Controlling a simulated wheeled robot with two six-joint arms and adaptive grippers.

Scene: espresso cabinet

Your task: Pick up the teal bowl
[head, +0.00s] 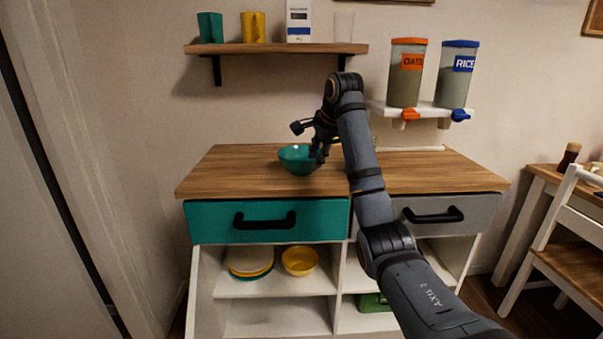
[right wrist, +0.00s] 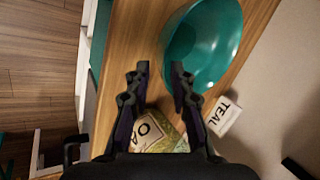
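The teal bowl (head: 297,160) stands upright on the wooden top of the cabinet, left of centre in the head view. It also shows in the right wrist view (right wrist: 207,45) at the upper right. My right gripper (head: 316,143) is at the bowl's right side in the head view. In the right wrist view its two fingers (right wrist: 158,75) are apart with nothing clamped between them. One fingertip overlaps the bowl's near rim and the other lies outside it; I cannot tell whether they touch. My left gripper is in neither view.
A white card reading TEAL (right wrist: 225,115) and a greenish lettered item (right wrist: 155,135) lie near the bowl. A wall shelf (head: 270,48) with cups hangs above. Dispensers (head: 405,75) hang at the right. A yellow bowl (head: 299,261) and stacked plates (head: 249,260) sit below the teal drawer (head: 230,221).

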